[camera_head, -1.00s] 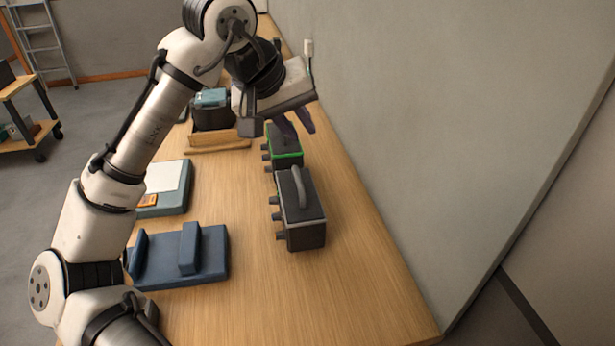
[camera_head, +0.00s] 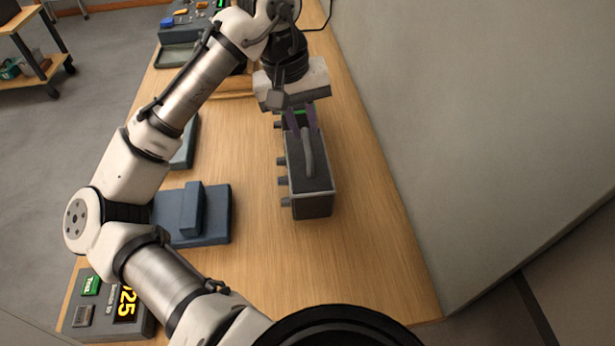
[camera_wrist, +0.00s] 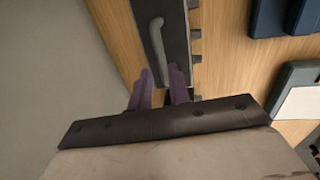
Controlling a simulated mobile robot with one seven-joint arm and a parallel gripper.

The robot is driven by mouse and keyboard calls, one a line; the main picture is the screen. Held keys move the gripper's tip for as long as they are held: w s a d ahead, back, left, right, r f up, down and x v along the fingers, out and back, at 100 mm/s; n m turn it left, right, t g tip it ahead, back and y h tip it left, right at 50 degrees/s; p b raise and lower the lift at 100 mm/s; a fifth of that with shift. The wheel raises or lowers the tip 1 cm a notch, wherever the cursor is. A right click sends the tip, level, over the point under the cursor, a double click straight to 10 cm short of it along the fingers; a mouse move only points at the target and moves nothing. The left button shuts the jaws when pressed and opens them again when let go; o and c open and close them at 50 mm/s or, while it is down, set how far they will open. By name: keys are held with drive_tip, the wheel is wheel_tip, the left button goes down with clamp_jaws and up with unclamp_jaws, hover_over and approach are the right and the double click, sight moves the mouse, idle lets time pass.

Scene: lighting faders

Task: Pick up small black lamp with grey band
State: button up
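The small black lamp with a grey band (camera_head: 309,192) stands upright on the wooden table, a box with a grey edge band, a grey handle on top and several knobs on its left side. In the wrist view its top (camera_wrist: 173,20) and its handle (camera_wrist: 157,42) show. My gripper (camera_head: 302,115) is open, with purple fingers apart at the far end of this lamp. In the wrist view the fingertips (camera_wrist: 160,72) are close to one end of the handle; I cannot tell whether they touch it. A lamp with a green band (camera_head: 295,121) is mostly hidden behind my gripper.
A blue stand (camera_head: 215,222) lies left of the lamp. A box with a yellow numeric display (camera_head: 125,304) sits at the near left. A wall (camera_head: 430,130) runs along the table's right side. The table (camera_head: 355,240) is bare right of and in front of the lamp.

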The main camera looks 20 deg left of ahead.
sight(306, 140)
drive_tip(key=shift+w+d+f+p, duration=0.1)
drive_tip(key=shift+f+p, duration=0.2)
drive_tip(key=shift+f, duration=0.6)
drive_tip(key=shift+w+d+f+p, duration=0.15)
drive_tip(key=shift+f+p, duration=0.1)
drive_tip(key=shift+f, duration=0.7)
drive_tip(key=shift+w+d+f+p, duration=0.1)
drive_tip(key=shift+f+p, duration=0.2)
drive_tip(key=shift+f, duration=0.6)
drive_tip(key=shift+c, duration=0.2)
drive_tip(key=shift+r, duration=0.1)
clamp_jaws()
